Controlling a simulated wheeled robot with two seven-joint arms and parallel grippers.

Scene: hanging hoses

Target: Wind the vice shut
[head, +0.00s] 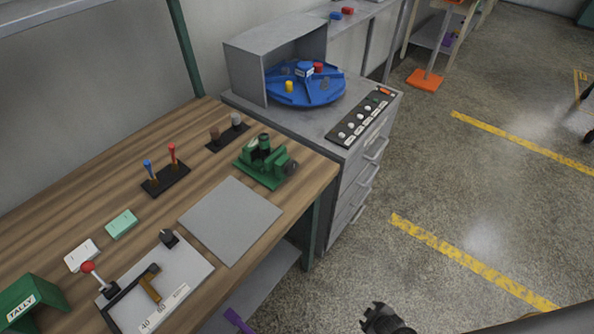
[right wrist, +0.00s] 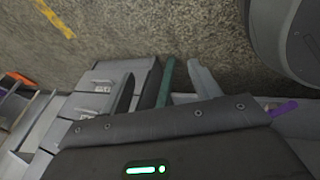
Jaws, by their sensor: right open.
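The green vice (head: 262,167) stands near the right end of the wooden bench, behind a grey plate. A dark round part shows on its right side; the jaw gap and handle are too small to make out clearly. My right gripper (head: 378,314) is low at the bottom of the head view, over the floor and well apart from the vice. In the right wrist view the right gripper (right wrist: 165,88) is open and empty, with a finger at each side. The vice does not show there. My left gripper is in neither view.
The grey plate (head: 230,220) lies flat on the bench (head: 95,160). Lever stands (head: 165,180) and a tool board (head: 165,285) occupy its left part. A drawer cabinet (head: 345,200) with a blue turntable (head: 315,94) adjoins the bench's right end. Floor to the right is open.

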